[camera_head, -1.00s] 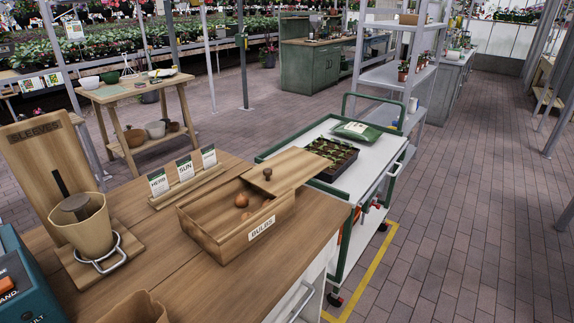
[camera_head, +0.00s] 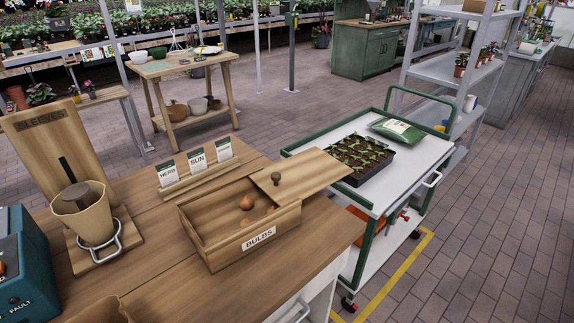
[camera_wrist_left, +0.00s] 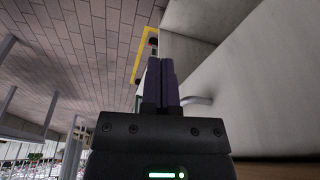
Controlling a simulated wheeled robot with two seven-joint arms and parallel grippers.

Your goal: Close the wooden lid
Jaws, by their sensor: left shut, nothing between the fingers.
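The wooden box labelled BULBS (camera_head: 222,256) sits on the wooden bench in the head view. Its wooden lid (camera_head: 322,170) with a dark round knob (camera_head: 276,178) is slid partly off to the right, overhanging the box's right end. The left part of the box is uncovered, and a few brown bulbs (camera_head: 246,202) show inside. My left gripper (camera_wrist_left: 160,65) shows only in its own wrist view, its two dark fingers together with nothing between them, beside a pale cabinet side below bench height. It is away from the lid. My right gripper is in neither view.
A seed-card rack (camera_head: 200,178) stands behind the box. A sleeve holder with a tan cup (camera_head: 85,217) stands to the left, by a teal machine (camera_head: 28,275). A cart (camera_head: 425,165) with a seedling tray (camera_head: 360,158) and green bag stands right of the bench, close to the lid's overhang.

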